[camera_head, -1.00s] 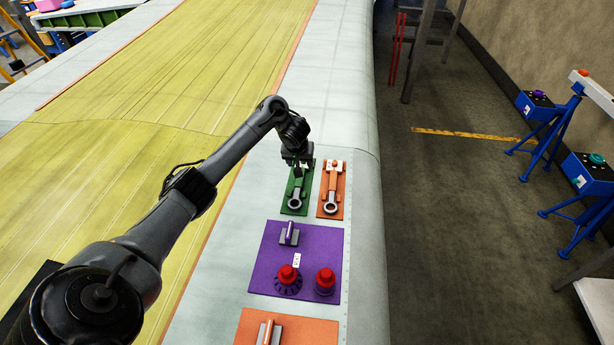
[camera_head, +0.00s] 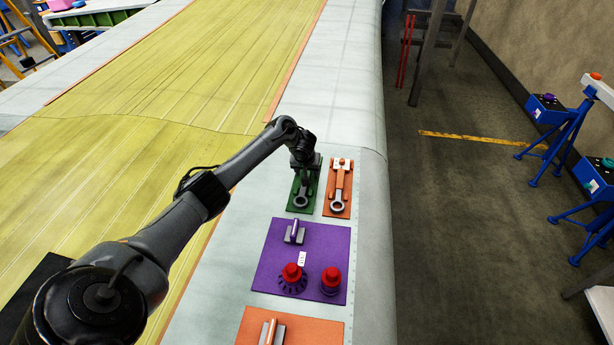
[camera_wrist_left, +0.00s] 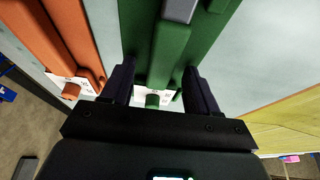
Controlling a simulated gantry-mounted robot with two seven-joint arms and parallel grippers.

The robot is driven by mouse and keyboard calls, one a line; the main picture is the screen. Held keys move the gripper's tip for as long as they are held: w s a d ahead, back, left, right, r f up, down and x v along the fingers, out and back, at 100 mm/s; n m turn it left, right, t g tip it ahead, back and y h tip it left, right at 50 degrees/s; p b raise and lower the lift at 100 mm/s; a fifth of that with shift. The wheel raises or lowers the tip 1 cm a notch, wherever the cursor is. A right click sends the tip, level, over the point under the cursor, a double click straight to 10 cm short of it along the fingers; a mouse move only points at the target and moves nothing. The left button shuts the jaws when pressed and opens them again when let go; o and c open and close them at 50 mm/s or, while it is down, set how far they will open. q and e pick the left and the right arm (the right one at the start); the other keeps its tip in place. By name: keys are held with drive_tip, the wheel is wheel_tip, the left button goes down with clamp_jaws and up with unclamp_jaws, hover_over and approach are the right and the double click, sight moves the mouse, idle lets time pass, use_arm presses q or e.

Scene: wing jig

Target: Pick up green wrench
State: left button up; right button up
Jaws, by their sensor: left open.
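The green wrench (camera_head: 302,201) lies on a green mat (camera_head: 292,207) on the pale wing surface. Its grey ring end points towards me in the head view; its far part is hidden under my left gripper (camera_head: 305,178). My left gripper is open and low over the far end of the green mat. In the left wrist view, the gripper's fingers (camera_wrist_left: 158,70) stand on either side of a long green bar (camera_wrist_left: 167,50), with a grey metal part (camera_wrist_left: 180,9) beyond it. I cannot tell whether the fingers touch it. My right gripper is not in view.
An orange wrench (camera_head: 338,190) on an orange mat (camera_head: 329,212) lies close on the right. A purple mat (camera_head: 268,262) with red knobs (camera_head: 292,272) lies nearer, with another orange mat (camera_head: 250,325) below it. The wing surface beyond the mats is clear.

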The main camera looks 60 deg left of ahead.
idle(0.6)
use_arm(q)
clamp_jaws()
